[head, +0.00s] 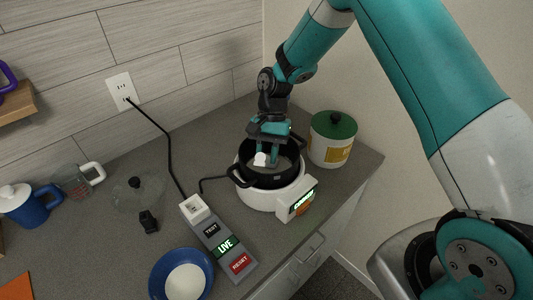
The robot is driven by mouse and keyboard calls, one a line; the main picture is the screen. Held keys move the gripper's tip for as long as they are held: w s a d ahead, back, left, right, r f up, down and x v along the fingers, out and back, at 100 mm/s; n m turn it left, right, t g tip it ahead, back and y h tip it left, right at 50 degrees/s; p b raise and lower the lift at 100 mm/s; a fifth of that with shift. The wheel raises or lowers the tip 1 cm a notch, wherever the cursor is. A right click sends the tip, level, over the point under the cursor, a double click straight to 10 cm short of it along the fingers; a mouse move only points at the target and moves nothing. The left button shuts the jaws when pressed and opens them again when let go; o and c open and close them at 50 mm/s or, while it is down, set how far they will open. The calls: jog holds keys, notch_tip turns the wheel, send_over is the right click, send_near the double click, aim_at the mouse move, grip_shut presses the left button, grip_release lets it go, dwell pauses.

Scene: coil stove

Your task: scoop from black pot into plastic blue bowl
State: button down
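The black pot (243,172) sits on a white coil stove (262,198) at the back right of the counter. My gripper (267,157) points down with its teal fingers inside the pot's opening. A small white thing (260,159) shows at the fingertips; I cannot tell whether it is held or what it is. Whether the fingers are shut is too small to tell. The blue bowl (160,268) stands at the front of the counter, with a white round area inside it. Much of the pot's inside is hidden by my gripper.
A pot with a green lid (333,126) stands right of the stove. A power strip (222,240) lies between stove and bowl. A glass lid (138,192), a small black object (148,221), a measuring cup (75,181) and a blue pitcher (27,207) are left.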

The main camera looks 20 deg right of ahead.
jog(key=shift+w+d+f+b, duration=0.1)
jog(key=shift+f+b, duration=0.8)
jog(key=shift+f, duration=0.4)
jog(key=shift+s+a+r, duration=0.1)
jog(key=shift+s+a, duration=0.2)
jog(key=shift+s, duration=0.1)
jog(key=shift+w+d+b, duration=0.3)
jog(key=shift+w, duration=0.15)
jog(key=r+p, duration=0.3)
jog(key=s+r+p, duration=0.1)
jog(key=r+p, duration=0.2)
jog(key=r, duration=0.1)
jog(key=a+r+p, duration=0.1)
jog(key=r+p, duration=0.2)
jog(key=shift+s+r, duration=0.2)
jog(key=shift+s+a+f+t+h+b, duration=0.2)
jog(key=shift+s+a+t+h+b, duration=0.15)
jog(key=shift+t+b, duration=0.4)
jog(key=s+t+h+b, duration=0.1)
jog(key=t+b, duration=0.1)
jog(key=s+a+t+h+b, duration=0.1)
jog(key=h+b, duration=0.1)
jog(key=shift+f+t, duration=0.2)
jog(key=shift+t, duration=0.15)
jog(key=shift+s+a+r+t+h+b, duration=0.1)
jog(key=shift+s+r+t+h+b, duration=0.15)
jog(key=shift+r+t, duration=0.25)
jog(key=shift+a+r+t+h+b, duration=0.1)
jog(key=shift+r+t+h, duration=0.2)
jog(key=shift+r+t, duration=0.15)
